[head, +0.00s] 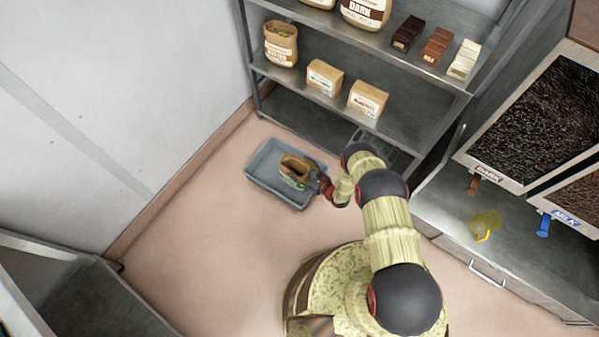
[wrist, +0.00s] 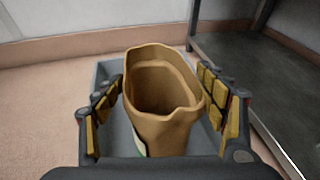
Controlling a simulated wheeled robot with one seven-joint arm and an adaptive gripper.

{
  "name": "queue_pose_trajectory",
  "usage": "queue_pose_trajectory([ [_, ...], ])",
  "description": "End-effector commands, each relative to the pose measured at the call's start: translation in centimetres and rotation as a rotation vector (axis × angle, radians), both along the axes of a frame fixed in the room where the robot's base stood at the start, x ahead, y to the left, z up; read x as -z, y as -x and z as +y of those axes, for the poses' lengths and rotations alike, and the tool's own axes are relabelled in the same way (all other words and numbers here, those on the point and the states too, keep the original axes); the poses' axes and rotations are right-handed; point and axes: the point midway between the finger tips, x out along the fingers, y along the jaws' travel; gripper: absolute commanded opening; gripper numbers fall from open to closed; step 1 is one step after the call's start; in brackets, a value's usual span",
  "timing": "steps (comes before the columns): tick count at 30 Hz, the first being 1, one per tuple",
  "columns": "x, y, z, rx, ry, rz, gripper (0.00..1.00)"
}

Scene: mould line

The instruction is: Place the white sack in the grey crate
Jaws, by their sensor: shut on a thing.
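A brown paper sack with an open top (head: 295,168) is in my gripper (head: 310,178); a pale label shows low on its front. The grey crate (head: 262,183) stands on the floor before the shelf. In the head view the sack lies within the crate's outline. In the wrist view the sack (wrist: 168,128) stands open end up between the two padded fingers (wrist: 160,88), with the crate (wrist: 102,72) behind and below. I cannot tell whether its base touches the crate floor. The label's words are unreadable, and the lower sack is hidden.
A metal shelf (head: 330,108) behind the crate holds another sack (head: 281,44), two tan packs and several chocolate bars. Pink floor (head: 200,235) left of the crate is clear.

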Motion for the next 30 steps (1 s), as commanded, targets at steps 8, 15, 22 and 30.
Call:
queue_pose_trajectory([
  [8, 2.6, 0.0, 0.0, 0.0, 0.0, 0.0, 0.11],
  [15, 2.7, 0.0, 0.0, 0.0, 0.001, 0.001, 0.11],
  [22, 2.8, 0.0, 0.0, 0.0, 0.0, 0.0, 0.82],
  [30, 2.8, 0.0, 0.0, 0.0, 0.0, 0.0, 0.9],
])
